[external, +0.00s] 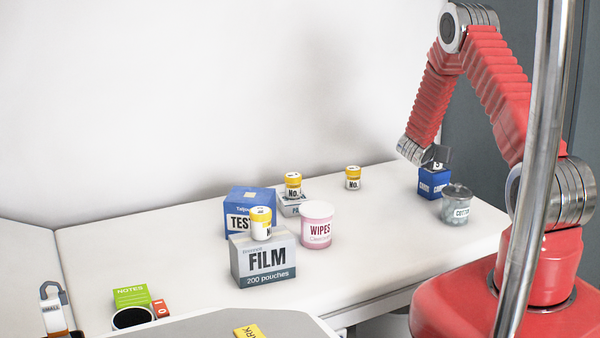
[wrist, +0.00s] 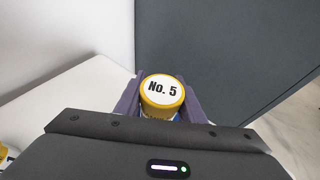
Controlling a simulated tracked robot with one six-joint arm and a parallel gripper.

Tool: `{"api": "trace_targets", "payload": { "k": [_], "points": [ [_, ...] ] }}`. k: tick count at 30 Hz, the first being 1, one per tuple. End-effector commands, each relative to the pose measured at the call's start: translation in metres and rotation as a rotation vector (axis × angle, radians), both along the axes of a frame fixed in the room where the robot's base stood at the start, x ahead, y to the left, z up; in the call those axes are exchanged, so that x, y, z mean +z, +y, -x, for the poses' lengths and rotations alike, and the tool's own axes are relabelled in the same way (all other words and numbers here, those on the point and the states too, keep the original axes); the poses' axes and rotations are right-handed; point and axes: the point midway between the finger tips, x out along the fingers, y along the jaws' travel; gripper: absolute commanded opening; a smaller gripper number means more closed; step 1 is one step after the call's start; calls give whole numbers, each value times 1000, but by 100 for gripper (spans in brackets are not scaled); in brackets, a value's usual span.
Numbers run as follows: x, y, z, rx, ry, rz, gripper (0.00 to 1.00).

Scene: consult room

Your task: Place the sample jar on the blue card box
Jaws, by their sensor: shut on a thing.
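The sample jar (wrist: 162,92), with a yellow-rimmed white lid marked "No. 5", sits upright between the two fingers of my gripper (wrist: 160,103) in the wrist view. My gripper is shut on it. In the external view my gripper (external: 437,158) is directly over the blue card box (external: 432,184) at the right end of the counter, and it hides the jar. A sliver of blue shows below the jar in the wrist view. I cannot tell whether the jar's base touches the box top.
A glass cotton jar (external: 456,204) stands close in front of the card box. Other yellow-lidded jars stand on the counter (external: 381,232), on a grey FILM box (external: 262,264) and on a small box. A blue TEST box (external: 238,222) and pink WIPES tub (external: 317,226) stand left.

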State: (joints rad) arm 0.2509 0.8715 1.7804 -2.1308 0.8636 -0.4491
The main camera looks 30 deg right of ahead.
Motion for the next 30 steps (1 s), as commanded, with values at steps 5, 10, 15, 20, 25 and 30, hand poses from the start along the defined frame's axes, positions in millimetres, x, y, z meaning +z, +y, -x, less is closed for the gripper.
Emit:
{"api": "trace_targets", "payload": {
  "k": [5,10,15,20,25,30],
  "points": [
    [-3,0,0,1,-2,0,13],
    [-4,0,0,1,-2,0,13],
    [-5,0,0,0,-1,0,42],
    [-5,0,0,0,-1,0,54],
    [-5,0,0,0,-1,0,54],
    [-2,0,0,1,-2,0,54]
  ]
}}
